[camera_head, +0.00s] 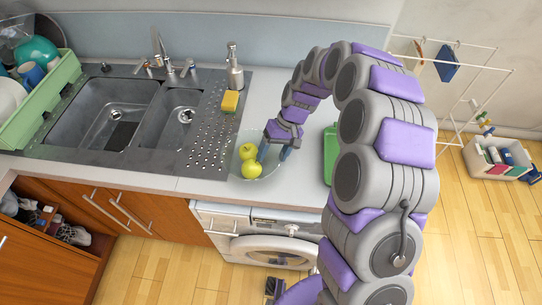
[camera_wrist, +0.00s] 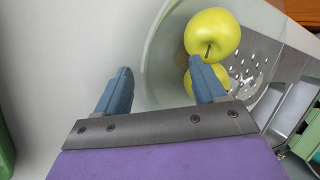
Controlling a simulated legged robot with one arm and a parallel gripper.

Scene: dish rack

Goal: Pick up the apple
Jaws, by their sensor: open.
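Two yellow-green apples lie close together in a clear round dish (camera_head: 238,171) on the counter. In the head view one apple (camera_head: 242,152) is farther back and the other apple (camera_head: 251,169) is nearer the counter's front edge. My gripper (camera_head: 272,154) is open and empty just right of them. In the wrist view my gripper (camera_wrist: 160,76) has its blue fingers spread. One apple (camera_wrist: 212,32) shows beyond the right fingertip, and the other apple (camera_wrist: 208,80) is partly hidden behind that finger. The gap between the fingers is over the dish's edge (camera_wrist: 150,60) and bare counter.
A sink (camera_head: 115,110) with a perforated drainer (camera_head: 207,130) is left of the dish. A yellow sponge (camera_head: 230,101) and a soap dispenser (camera_head: 234,68) stand behind. A green tray (camera_head: 329,150) is to the right, partly hidden by my arm. A washing machine (camera_head: 260,220) is below.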

